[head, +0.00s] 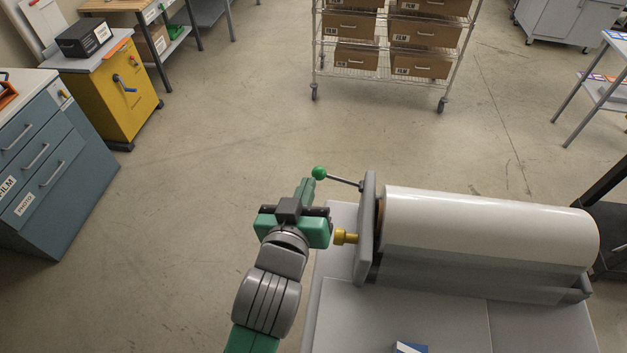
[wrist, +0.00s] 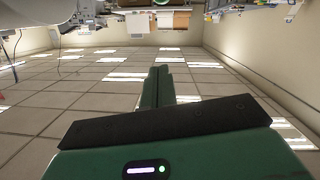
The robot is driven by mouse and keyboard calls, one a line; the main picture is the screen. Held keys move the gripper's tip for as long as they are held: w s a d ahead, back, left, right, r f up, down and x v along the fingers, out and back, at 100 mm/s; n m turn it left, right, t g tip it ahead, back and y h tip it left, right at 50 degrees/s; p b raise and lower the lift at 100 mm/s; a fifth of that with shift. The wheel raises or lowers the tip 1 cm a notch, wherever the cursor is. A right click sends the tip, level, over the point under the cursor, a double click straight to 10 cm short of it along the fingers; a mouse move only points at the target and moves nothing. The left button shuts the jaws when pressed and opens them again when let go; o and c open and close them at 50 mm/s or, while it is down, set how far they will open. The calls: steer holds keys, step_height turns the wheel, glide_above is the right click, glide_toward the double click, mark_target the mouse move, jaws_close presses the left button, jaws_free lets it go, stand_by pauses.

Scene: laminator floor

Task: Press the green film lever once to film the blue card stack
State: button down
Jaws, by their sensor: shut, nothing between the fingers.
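The green film lever is a green ball knob (head: 319,173) on a thin dark rod, which joins the grey side plate of the laminator in the head view. My gripper (head: 308,183) is at the laminator's left side, its fingertips close beside and just below the knob in the picture. I cannot tell whether they touch. In the wrist view the two green fingers (wrist: 164,72) lie together with nothing between them. The knob cannot be made out in that view. The blue card stack (head: 410,347) shows only partly at the bottom edge of the head view.
A wire rack (head: 392,65) with several boxes, a yellow cabinet (head: 110,85) and blue drawers (head: 45,170) stand apart. Open floor lies between.

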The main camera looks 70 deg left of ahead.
steer(key=shift+s+a+f+g, duration=0.3)
steer(key=shift+s+a+f, duration=0.1)
steer(key=shift+s+f, duration=0.2)
steer(key=shift+w, duration=0.1)
steer(key=p, duration=0.1)
glide_above(316, 172)
steer(key=s+d, duration=0.1)
steer(key=s, duration=0.1)
step_height(316, 172, down, 2)
steer(key=f, duration=0.2)
steer(key=shift+w+d+f, duration=0.25)
steer(key=shift+w+f, duration=0.3)
steer(key=shift+f, duration=0.3)
steer(key=shift+f, duration=0.1)
